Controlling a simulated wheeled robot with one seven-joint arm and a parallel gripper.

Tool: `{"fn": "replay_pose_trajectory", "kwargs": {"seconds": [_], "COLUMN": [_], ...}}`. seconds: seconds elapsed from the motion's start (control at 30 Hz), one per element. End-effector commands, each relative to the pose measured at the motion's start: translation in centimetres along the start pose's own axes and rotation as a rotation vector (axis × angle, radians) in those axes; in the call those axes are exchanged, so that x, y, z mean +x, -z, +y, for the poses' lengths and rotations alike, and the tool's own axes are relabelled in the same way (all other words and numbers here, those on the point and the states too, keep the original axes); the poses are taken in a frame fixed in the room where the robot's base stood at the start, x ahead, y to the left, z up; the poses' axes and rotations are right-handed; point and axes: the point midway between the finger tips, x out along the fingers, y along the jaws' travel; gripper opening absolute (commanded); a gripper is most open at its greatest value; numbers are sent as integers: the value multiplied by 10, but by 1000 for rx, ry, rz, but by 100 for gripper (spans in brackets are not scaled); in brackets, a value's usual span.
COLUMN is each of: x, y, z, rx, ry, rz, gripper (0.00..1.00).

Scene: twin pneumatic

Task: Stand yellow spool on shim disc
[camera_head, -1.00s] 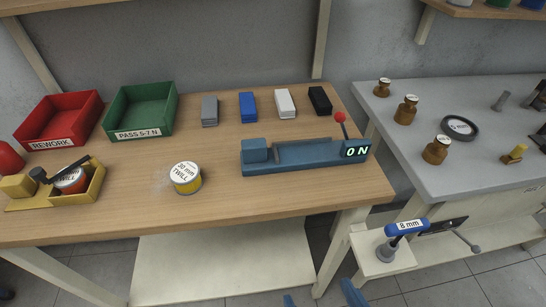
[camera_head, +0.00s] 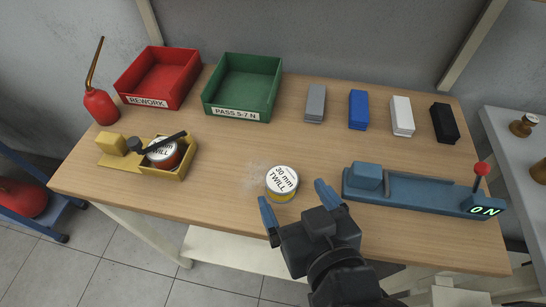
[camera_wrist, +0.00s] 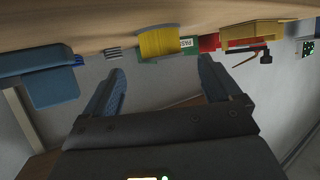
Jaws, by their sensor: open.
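The yellow spool (camera_head: 282,186) stands upright on the wooden table, its white top label reading 30 mm TWILL. It also shows in the wrist view (camera_wrist: 159,42), beyond the fingertips and lined up with the gap between them. My gripper (camera_head: 296,203) is open and empty, its blue fingers pointing at the spool from the table's front side. I see no contact between fingers and spool. In the wrist view my gripper (camera_wrist: 161,72) also shows wide apart.
A yellow fixture (camera_head: 178,172) with a black lever holds a red-orange spool (camera_head: 163,153) at left. A blue device (camera_head: 420,190) reading ON stands at right. Red (camera_head: 128,87) and green (camera_head: 208,98) bins and several small blocks line the back. Bare table lies behind the spool.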

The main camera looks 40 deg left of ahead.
Motion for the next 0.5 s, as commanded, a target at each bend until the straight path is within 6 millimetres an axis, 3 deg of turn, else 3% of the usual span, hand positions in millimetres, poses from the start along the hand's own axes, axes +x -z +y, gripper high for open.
{"fn": "replay_pose_trajectory", "kwargs": {"seconds": [0.5], "x": [48], "y": [0], "z": [-2], "rx": [-3], "ry": [5], "rz": [-1], "gripper": [91]}}
